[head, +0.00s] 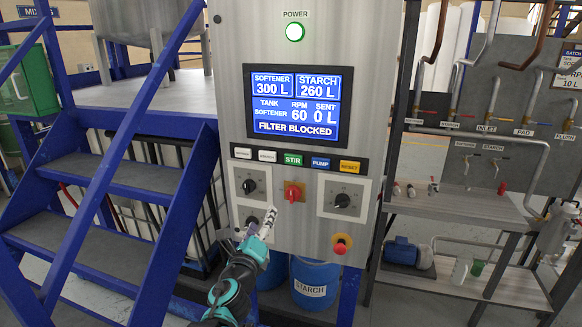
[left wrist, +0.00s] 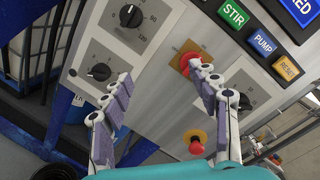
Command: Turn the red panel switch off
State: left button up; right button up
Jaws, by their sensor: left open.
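The red panel switch (head: 293,191) is a red rotary knob on an orange-yellow plate, on the front of the grey control cabinet. It also shows in the left wrist view (left wrist: 189,61), beside the tip of the right-hand finger, which partly overlaps it. My left gripper (head: 258,226) is open and empty, just below and left of the switch in the head view. In the left wrist view its fingers (left wrist: 160,74) stand wide apart, with bare panel between them. I cannot tell whether a finger touches the knob. My right gripper is not in view.
Black dials (head: 250,187) and (head: 342,200) flank the switch. A red emergency button (head: 341,244) sits below right. Coloured buttons (head: 293,159) and a lit screen (head: 298,105) reading "FILTER BLOCKED" are above. Blue stairs (head: 110,190) stand left, and a starch drum (head: 314,284) stands below.

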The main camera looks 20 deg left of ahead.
aim_at(290, 197)
pick_arm(q)
jog(key=w+d+m+h, duration=0.1)
jog(key=w+m, duration=0.2)
jog(key=w+d+r+m+h+p, duration=0.1)
jog(key=w+d+m, duration=0.1)
jog(key=w+m, duration=0.1)
jog(key=w+d+r+m+h+p, duration=0.1)
jog(key=w+m+h, duration=0.1)
jog(key=w+m, duration=0.2)
jog(key=shift+w+d, duration=0.3)
jog(key=shift+w, duration=0.25)
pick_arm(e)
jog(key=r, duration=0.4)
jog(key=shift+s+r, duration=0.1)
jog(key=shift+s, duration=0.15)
pick_arm(q)
jog(key=c, duration=1.2)
